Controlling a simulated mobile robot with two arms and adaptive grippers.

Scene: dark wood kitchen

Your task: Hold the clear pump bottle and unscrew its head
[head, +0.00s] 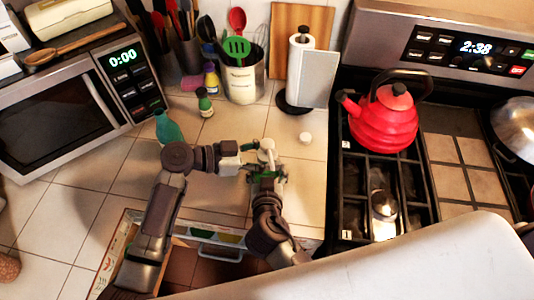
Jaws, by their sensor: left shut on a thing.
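The clear pump bottle (267,158) is small in the head view, over the counter in front of the paper towel stand. Its pale top shows, and its lower part is hidden by my grippers. My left gripper (250,162) reaches in from the left and is shut on the bottle. My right gripper (267,175) is at the bottle from the front, close to the left one. The two grippers overlap in the picture, and I cannot tell whether the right fingers are closed.
A teal bottle (167,128) stands behind my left arm. A small green bottle (205,103), a utensil holder (241,82) and a paper towel stand (299,70) are behind. The stove with a red kettle (383,120) is further right.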

